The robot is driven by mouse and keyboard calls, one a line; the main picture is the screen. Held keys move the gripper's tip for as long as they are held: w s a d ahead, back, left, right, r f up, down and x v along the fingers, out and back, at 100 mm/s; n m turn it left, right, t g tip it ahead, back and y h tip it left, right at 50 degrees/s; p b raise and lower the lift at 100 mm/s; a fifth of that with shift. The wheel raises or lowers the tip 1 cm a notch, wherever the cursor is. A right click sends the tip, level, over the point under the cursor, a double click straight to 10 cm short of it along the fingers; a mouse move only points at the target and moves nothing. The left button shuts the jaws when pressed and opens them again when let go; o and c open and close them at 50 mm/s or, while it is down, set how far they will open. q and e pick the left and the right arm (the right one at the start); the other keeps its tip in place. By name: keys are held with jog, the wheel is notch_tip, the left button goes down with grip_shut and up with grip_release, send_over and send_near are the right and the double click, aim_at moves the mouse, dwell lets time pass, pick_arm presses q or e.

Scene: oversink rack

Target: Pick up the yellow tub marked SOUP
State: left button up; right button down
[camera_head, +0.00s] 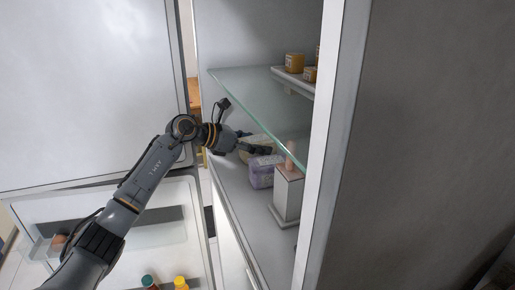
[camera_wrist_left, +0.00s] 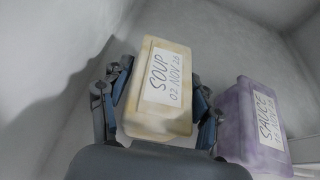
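The yellow tub marked SOUP (camera_wrist_left: 158,110) has a pale yellow body and a white label in the left wrist view. In the head view the tub (camera_head: 262,143) is partly hidden behind my left gripper (camera_head: 249,142), inside the fridge below the glass shelf. My left gripper (camera_wrist_left: 163,98) has one finger on each side of the tub, very close to its walls. Its fingers look spread; whether they touch the tub is unclear. My right gripper is not in view.
A purple tub marked SAUCE (camera_wrist_left: 250,125) stands just right of the yellow tub. A white carton-like box (camera_head: 288,198) stands nearer the fridge's right wall. The glass shelf (camera_head: 255,105) is close above my gripper. The open fridge door (camera_head: 85,90) is at left.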

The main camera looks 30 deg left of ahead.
pick_arm(q)
jog(key=c, duration=0.7)
jog(key=shift+c, duration=0.7)
jog(key=shift+r, duration=0.1)
